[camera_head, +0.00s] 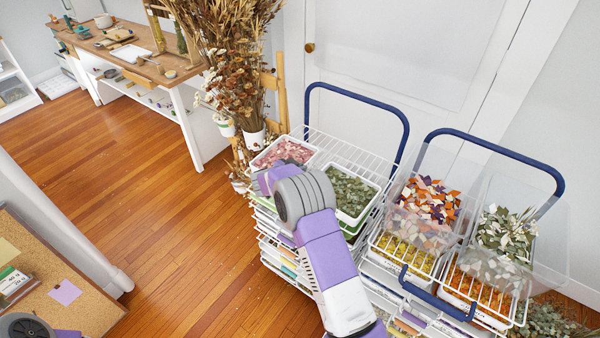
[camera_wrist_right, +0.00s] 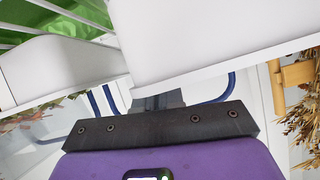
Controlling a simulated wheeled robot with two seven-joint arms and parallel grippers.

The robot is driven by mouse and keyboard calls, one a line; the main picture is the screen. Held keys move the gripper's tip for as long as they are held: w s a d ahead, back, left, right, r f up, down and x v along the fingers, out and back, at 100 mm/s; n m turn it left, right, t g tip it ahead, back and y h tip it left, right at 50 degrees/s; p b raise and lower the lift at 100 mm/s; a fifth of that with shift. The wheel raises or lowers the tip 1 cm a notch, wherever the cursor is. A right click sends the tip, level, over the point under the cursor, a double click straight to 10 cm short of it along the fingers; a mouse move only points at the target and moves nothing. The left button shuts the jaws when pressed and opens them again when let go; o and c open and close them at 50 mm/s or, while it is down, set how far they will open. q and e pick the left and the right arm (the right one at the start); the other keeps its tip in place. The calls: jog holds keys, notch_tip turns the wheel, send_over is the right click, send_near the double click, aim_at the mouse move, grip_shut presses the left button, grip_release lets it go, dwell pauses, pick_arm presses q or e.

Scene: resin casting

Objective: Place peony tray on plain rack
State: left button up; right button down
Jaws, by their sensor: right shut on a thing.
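The peony tray (camera_head: 285,152), a white tray of pink petals, is over the far left corner of the plain rack (camera_head: 318,141). This white wire rack has a blue handle and no clear panels. My right gripper (camera_wrist_right: 160,102) is shut on a white tray's wall in the wrist view (camera_wrist_right: 215,40); in the head view my wrist hides the fingers and the tray's near edge. I cannot tell whether the tray touches the wires. A tray of green leaves (camera_head: 350,194) sits beside it on the rack.
A second rack with clear panels (camera_head: 535,225) stands at the right, holding trays of orange, yellow and pale green pieces. Dried flowers (camera_head: 232,75) stand close behind the plain rack's left side. Wooden floor (camera_head: 150,215) is clear at the left.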

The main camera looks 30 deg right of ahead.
jog(key=shift+f, duration=0.45)
jog(key=shift+r, duration=0.1)
jog(key=c, duration=1.7)
grip_release()
jog(key=shift+f, duration=0.2)
jog(key=o, duration=0.4)
jog(key=shift+o, duration=0.2)
